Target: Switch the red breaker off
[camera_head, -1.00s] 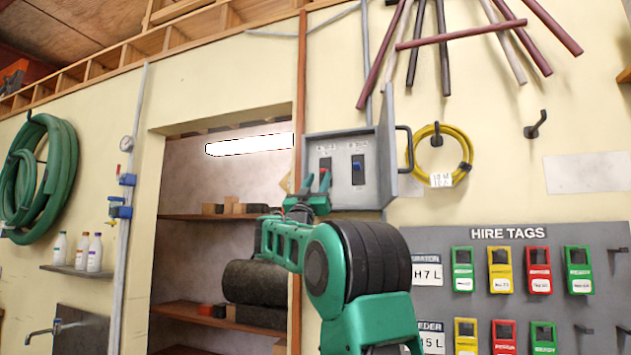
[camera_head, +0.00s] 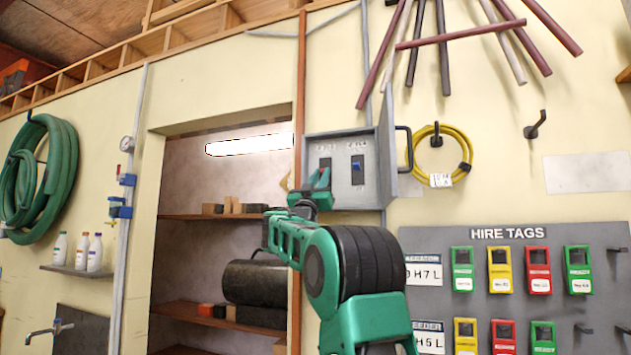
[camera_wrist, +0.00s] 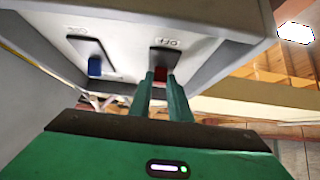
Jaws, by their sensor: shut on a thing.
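The grey breaker box (camera_head: 341,190) is on the wall with its lid open to the right. In the wrist view, the red breaker (camera_wrist: 161,75) sits in a dark slot plate, with its lever between my fingertips. My gripper (camera_wrist: 161,82) is shut on this lever. The head view shows my gripper (camera_head: 323,178) in front of the box's left half, hiding the red lever; only the upper part of its dark plate shows. The blue breaker (camera_head: 357,165) is to the right in the head view and to the left in the wrist view (camera_wrist: 95,66), untouched.
The open lid (camera_head: 386,150) with its black handle (camera_head: 406,150) stands out right of the box. A yellow cable coil (camera_head: 437,155) hangs beyond it. The hire tags board (camera_head: 540,241) is lower right. A shelved recess (camera_head: 225,180) lies to the left.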

